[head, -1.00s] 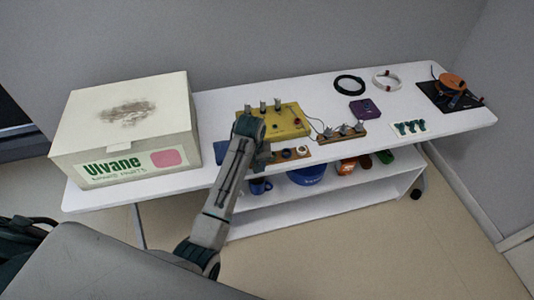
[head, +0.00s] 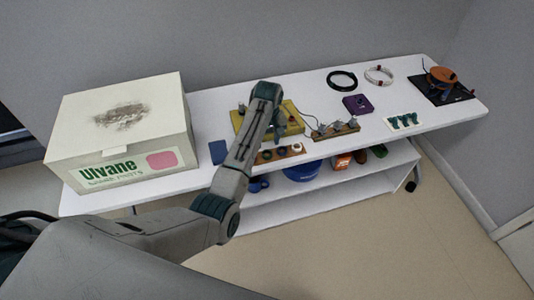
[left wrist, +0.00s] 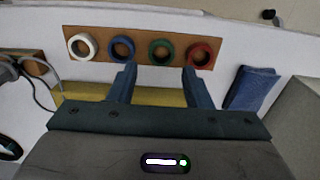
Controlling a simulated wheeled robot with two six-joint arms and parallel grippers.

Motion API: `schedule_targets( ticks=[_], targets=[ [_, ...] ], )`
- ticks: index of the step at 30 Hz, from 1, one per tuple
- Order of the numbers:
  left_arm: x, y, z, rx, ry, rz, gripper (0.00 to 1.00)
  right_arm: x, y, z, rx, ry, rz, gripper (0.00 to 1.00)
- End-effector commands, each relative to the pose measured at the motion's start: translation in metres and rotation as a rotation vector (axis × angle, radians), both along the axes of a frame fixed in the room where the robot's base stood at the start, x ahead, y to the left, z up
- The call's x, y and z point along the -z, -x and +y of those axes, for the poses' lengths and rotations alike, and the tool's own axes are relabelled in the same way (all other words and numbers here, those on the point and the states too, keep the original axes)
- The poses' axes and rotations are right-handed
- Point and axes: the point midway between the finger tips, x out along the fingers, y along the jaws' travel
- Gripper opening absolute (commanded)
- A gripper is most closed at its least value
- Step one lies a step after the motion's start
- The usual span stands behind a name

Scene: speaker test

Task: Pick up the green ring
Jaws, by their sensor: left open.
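The green ring (left wrist: 151,52) lies on a brown wooden board (left wrist: 140,34) in the left wrist view. It sits in a row between a blue ring (left wrist: 111,49) and a red ring (left wrist: 193,52), with a white ring (left wrist: 73,47) at the left end. My left gripper (left wrist: 158,78) is open and empty. Its two fingers point toward the board, and the green ring shows beyond the gap between them, not between the fingers. In the head view the arm covers part of the board (head: 288,157). My right gripper is not in view.
A large white box (head: 120,118) stands on the table's left, with a folded blue cloth (head: 218,152) beside it. A yellow block with pegs (head: 291,108) lies behind the board. A wooden strip with switches (head: 335,131) and a purple box (head: 357,104) are further right.

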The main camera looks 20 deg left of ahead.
Motion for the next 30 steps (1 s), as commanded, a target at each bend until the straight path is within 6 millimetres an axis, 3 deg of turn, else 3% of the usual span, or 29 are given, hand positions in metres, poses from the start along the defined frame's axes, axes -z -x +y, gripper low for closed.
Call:
schedule_targets(
  ticks=[5,12,21,26,30],
  targets=[
    [0.012,0.001,0.001,0.000,-0.001,0.003,0.45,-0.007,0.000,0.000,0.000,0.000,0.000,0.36],
    [0.048,0.001,0.002,0.000,-0.001,0.003,0.45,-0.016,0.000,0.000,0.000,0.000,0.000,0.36],
    [0.057,0.001,0.002,0.000,-0.001,-0.001,0.45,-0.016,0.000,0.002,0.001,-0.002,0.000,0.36],
    [0.056,0.001,0.002,0.000,-0.001,-0.001,0.20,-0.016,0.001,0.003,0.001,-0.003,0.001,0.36],
    [0.056,0.001,0.002,0.000,-0.001,-0.001,0.20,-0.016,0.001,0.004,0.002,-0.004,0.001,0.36]
  ],
)
